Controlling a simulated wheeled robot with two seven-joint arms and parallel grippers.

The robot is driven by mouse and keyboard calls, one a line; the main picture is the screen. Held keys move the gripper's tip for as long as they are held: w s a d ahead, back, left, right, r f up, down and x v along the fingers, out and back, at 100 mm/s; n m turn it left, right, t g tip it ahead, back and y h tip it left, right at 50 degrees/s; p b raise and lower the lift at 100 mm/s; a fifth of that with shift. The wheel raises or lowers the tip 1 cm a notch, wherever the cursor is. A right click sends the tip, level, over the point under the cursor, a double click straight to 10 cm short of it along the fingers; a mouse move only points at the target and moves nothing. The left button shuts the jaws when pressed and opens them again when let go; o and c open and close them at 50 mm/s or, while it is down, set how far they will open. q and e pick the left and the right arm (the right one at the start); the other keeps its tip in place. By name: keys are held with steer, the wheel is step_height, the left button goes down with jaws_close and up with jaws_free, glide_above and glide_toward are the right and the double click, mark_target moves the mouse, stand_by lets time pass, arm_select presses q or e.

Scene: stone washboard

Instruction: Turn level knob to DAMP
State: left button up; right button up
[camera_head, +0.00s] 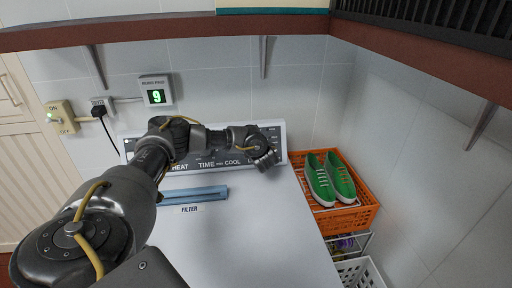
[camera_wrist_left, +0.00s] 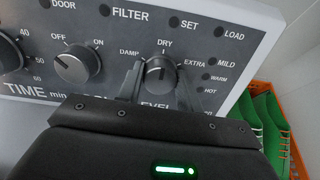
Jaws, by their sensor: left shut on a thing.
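The level knob (camera_wrist_left: 159,74) is a dark round knob on the grey control panel (camera_wrist_left: 98,84). In the left wrist view, DAMP is printed to its left, DRY above it and EXTRA to its right. My left gripper (camera_wrist_left: 160,80) has one finger on each side of the knob and is shut on it. I cannot tell clearly which label its pointer faces. In the head view, my left gripper (camera_head: 266,159) is at the panel's right end and hides the knob. My right gripper is not in view.
Another knob (camera_wrist_left: 76,63), marked OFF and ON, is left of the level knob. A blue filter handle (camera_head: 195,194) lies on the white machine top (camera_head: 245,240). An orange crate (camera_head: 352,219) with green shoes (camera_head: 330,180) stands at right. A shelf (camera_head: 180,30) overhangs the machine.

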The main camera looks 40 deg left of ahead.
arm_select(q)
steer(key=shift+f+n, duration=0.1)
steer(key=shift+n, duration=0.3)
steer(key=shift+n+b, duration=0.35)
steer(key=shift+n, duration=0.15)
steer(key=n+b, duration=0.1)
steer(key=n, duration=0.3)
steer(key=shift+f+n, duration=0.1)
steer(key=shift+n, duration=0.2)
steer(key=n+b, duration=0.2)
steer(key=n, duration=0.3)
steer(key=shift+b, duration=0.3)
steer(key=shift+g, duration=0.3)
steer(key=shift+n, duration=0.4)
steer(key=o, duration=0.7)
steer(key=shift+o, duration=1.4)
steer(key=shift+s+d+r, duration=0.1)
steer(key=shift+s+r, duration=0.05)
steer(key=shift+r, duration=0.1)
